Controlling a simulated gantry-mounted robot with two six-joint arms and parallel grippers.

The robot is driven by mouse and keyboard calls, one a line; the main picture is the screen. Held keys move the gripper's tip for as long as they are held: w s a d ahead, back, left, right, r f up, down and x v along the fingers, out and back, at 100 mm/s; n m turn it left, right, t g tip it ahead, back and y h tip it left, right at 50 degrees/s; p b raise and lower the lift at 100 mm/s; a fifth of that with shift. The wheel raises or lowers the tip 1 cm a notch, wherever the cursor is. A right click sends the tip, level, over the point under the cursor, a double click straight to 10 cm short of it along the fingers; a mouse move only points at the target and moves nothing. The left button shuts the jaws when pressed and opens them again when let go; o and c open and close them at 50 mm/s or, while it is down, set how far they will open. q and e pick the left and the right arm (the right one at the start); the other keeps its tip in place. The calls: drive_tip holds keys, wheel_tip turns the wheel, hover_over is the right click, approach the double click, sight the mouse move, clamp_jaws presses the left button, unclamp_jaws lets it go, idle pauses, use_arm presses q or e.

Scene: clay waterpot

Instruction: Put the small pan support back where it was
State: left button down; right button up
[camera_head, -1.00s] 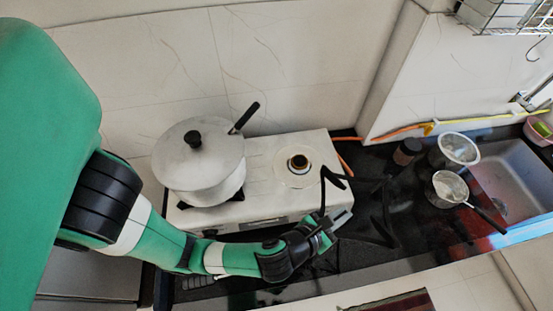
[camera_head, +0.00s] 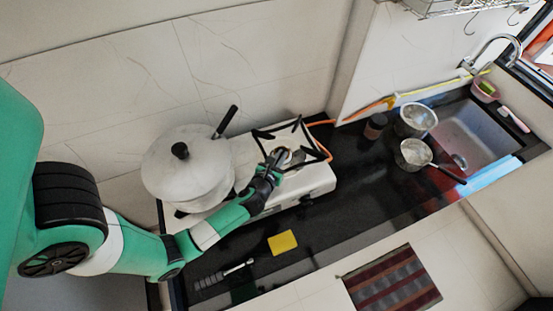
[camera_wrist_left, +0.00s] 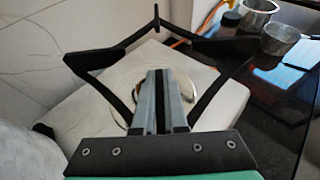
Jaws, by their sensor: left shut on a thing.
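The small pan support (camera_head: 323,150) is a black frame with several arms. In the head view it is over the right burner (camera_head: 284,156) of the white stove (camera_head: 313,184). My left gripper (camera_head: 277,158) reaches in from the front left and is shut on the support. In the left wrist view the support (camera_wrist_left: 157,42) spreads out around and beyond my fingers (camera_wrist_left: 160,90), with the burner plate (camera_wrist_left: 125,80) below it. The grasped part is hidden behind the fingers. I cannot tell whether the support touches the stove top. My right gripper is not in view.
A lidded white pot (camera_head: 185,175) with a handle stands on the left burner, close to my left arm. A dark jar (camera_head: 375,126) and two small metal pans (camera_head: 416,154) stand right of the stove. A yellow sponge (camera_head: 283,242) lies on the front counter.

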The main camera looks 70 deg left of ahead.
use_arm(q)
drive_tip(key=a+f, duration=0.1)
drive_tip(key=f, duration=0.1)
drive_tip(key=a+f+b, duration=0.1)
drive_tip(key=a+f, duration=0.1)
drive_tip(key=shift+s+a+f, duration=0.1)
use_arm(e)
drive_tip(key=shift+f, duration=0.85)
use_arm(q)
drive_tip(key=f+b, duration=0.1)
drive_tip(key=f, duration=0.1)
drive_tip(key=f+b, duration=0.1)
drive_tip(key=f, duration=0.1)
drive_tip(key=shift+a, duration=0.4)
drive_tip(key=shift+r, duration=0.1)
drive_tip(key=shift+f+b, duration=0.6)
drive_tip(key=shift+f, duration=0.05)
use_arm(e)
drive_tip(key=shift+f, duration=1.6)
use_arm(q)
drive_tip(key=c, duration=1)
unclamp_jaws()
drive_tip(key=shift+s, duration=0.1)
drive_tip(key=shift+o, duration=0.2)
